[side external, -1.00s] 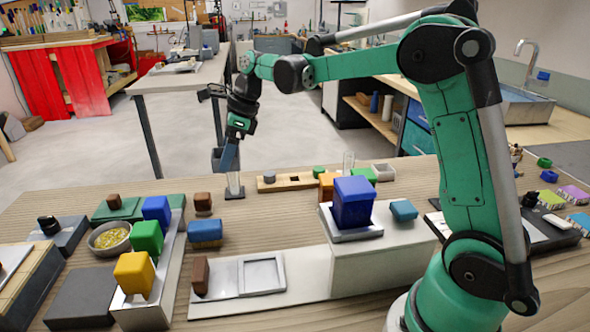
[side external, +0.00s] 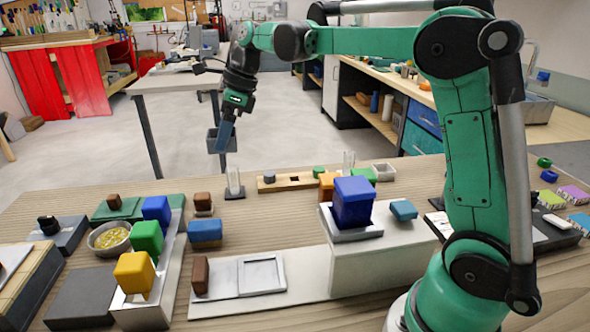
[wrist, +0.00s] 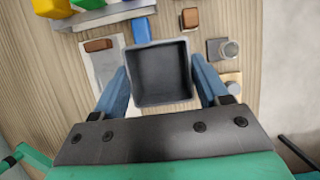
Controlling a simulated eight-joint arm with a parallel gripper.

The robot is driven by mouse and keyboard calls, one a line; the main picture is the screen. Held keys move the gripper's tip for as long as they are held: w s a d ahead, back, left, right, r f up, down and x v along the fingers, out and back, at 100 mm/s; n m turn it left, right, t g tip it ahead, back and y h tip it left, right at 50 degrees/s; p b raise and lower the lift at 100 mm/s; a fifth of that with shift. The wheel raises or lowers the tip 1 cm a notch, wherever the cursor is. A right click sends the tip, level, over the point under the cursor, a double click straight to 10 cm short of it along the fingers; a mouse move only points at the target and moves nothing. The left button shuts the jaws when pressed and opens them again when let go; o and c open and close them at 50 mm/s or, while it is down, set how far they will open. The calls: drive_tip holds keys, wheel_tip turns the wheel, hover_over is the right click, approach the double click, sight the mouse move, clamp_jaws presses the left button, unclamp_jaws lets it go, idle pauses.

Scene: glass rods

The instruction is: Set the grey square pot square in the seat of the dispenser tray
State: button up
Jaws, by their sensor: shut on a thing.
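The grey square pot (side external: 213,141) is held in the air beyond the far edge of the table. In the wrist view the open, empty pot (wrist: 160,75) sits between the two blue fingers. My gripper (side external: 223,138) is shut on it, one finger on each of two opposite sides. The pale flat dispenser tray (side external: 222,289) lies at the near middle of the table, with a raised square seat (side external: 262,275) that is empty. A brown block (side external: 200,275) stands at its left end. In the wrist view the tray (wrist: 101,66) is partly hidden by the left finger.
A white box (side external: 375,262) with a blue block (side external: 353,202) stands right of the tray. A rail with blue, green and yellow blocks (side external: 146,238) stands at left. A clear upright tube (side external: 234,180) and a wooden holed strip (side external: 290,183) lie along the far edge.

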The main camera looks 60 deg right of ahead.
drive_tip(key=s+a+f, duration=0.4)
drive_tip(key=s+f, duration=0.1)
drive_tip(key=f, duration=0.1)
hover_over(255, 274)
drive_tip(key=d, duration=0.1)
drive_tip(key=f, duration=0.3)
drive_tip(key=s+f, duration=0.1)
drive_tip(key=f, duration=0.1)
drive_tip(key=shift+f, duration=0.35)
drive_tip(key=shift+s+f, duration=0.1)
drive_tip(key=shift+f, duration=2.75)
drive_tip(key=o, duration=1.3)
